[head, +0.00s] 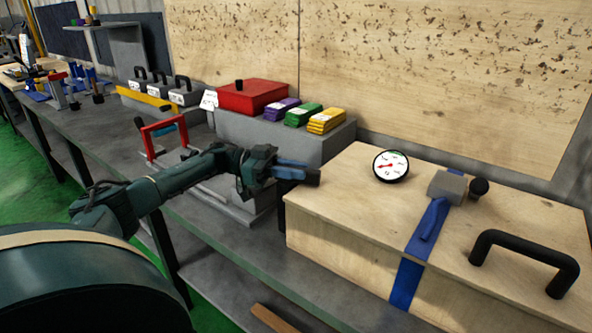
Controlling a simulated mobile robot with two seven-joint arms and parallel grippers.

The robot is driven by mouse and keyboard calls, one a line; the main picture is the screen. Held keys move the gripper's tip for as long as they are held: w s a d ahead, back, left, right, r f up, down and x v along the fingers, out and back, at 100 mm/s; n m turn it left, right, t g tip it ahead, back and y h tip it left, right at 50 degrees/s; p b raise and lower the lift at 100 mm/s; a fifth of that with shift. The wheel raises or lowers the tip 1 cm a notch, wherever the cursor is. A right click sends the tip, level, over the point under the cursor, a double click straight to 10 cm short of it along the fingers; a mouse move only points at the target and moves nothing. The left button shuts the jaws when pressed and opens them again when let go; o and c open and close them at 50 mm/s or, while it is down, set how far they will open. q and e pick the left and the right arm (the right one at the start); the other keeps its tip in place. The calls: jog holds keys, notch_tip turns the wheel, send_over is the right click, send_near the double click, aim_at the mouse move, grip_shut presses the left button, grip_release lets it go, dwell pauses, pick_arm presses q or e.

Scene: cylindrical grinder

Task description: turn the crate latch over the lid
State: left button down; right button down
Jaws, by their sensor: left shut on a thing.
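The wooden crate (330,238) stands on the right with its pale lid (345,185) down flat. A blue strap (408,282) runs up its front and over the lid to a grey block (447,187) with a black knob (479,187) beside it. I cannot tell which part is the latch. My left gripper (300,172) is at the crate's back left corner, well left of the grey block. Its blue fingers are shut on a small dark piece (314,178), mostly hidden between them. My right gripper is not in view.
A round dial gauge (391,166) and a black handle (525,258) are on the lid. Behind my gripper, a grey stand (330,145) holds a red box (252,97) and coloured packs. The bench front is mostly clear.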

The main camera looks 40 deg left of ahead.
pick_arm(q)
jog(key=c, duration=1.3)
grip_release()
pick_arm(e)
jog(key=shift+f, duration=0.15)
pick_arm(q)
jog(key=shift+s+a, duration=0.15)
jog(key=shift+a, duration=0.25)
jog(key=b+v, duration=0.4)
jog(key=v, duration=0.8)
jog(key=shift+a, duration=0.15)
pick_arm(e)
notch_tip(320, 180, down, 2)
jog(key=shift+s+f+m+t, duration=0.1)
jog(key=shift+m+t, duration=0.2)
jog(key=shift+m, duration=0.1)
